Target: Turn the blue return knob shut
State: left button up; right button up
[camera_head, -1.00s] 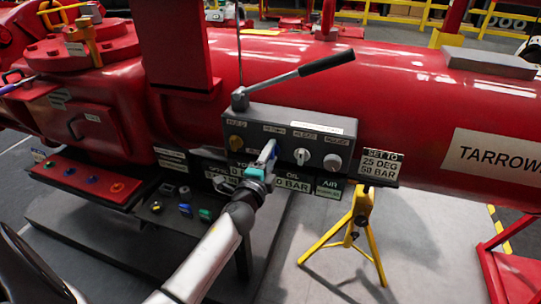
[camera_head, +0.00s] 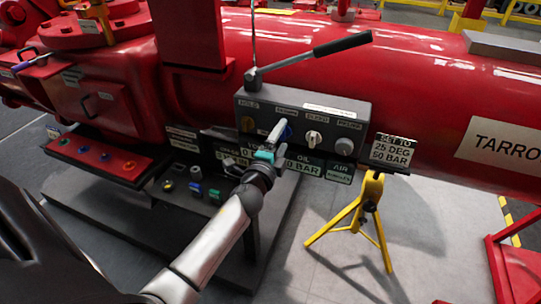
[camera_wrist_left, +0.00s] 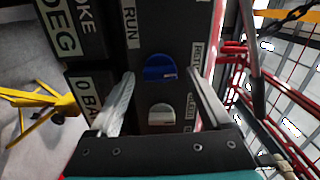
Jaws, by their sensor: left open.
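The blue return knob (camera_head: 287,132) is on the front of a grey control box, partly hidden behind my left gripper (camera_head: 277,131) in the head view. In the left wrist view the blue knob (camera_wrist_left: 160,74) is a round dial with a raised bar, lying across the picture. My left gripper (camera_wrist_left: 161,75) is open, with one finger on each side of the blue knob. Gaps show between the fingers and the knob, and nothing is held. My right gripper is not seen.
A lever (camera_head: 318,54) stands above the box. A yellow stand (camera_head: 366,205) is below right.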

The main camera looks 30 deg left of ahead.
pick_arm(q)
jog(key=v, duration=1.4)
jog(key=shift+s+b, duration=0.25)
jog(key=shift+b, duration=0.1)
jog(key=shift+d, duration=0.15)
jog(key=s+d+f+n+g+h, duration=0.1)
jog(key=s+d+f+n+g, duration=0.15)
jog(key=f, duration=0.75)
jog(key=s+d+f+n+g+h, duration=0.1)
jog(key=s+d+f+n+g, duration=0.15)
jog(key=f, duration=0.75)
jog(key=s+d+f+n+g+h, duration=0.1)
jog(key=s+d+f+g, duration=0.15)
jog(key=f, duration=0.75)
jog(key=s+f+n+g, duration=0.2)
jog(key=s+f, duration=0.3)
jog(key=s, duration=0.4)
jog(key=s+d+f+n+g, duration=0.1)
jog(key=s+f+n+g, duration=0.1)
jog(key=s+f+g, duration=0.2)
jog(key=s+f+n+g+h, duration=0.1)
jog(key=s+f+n+g, duration=0.1)
jog(key=s+f, duration=0.6)
jog(key=s+g, duration=0.1)
jog(key=s, duration=0.4)
jog(key=shift+s+d, duration=0.35)
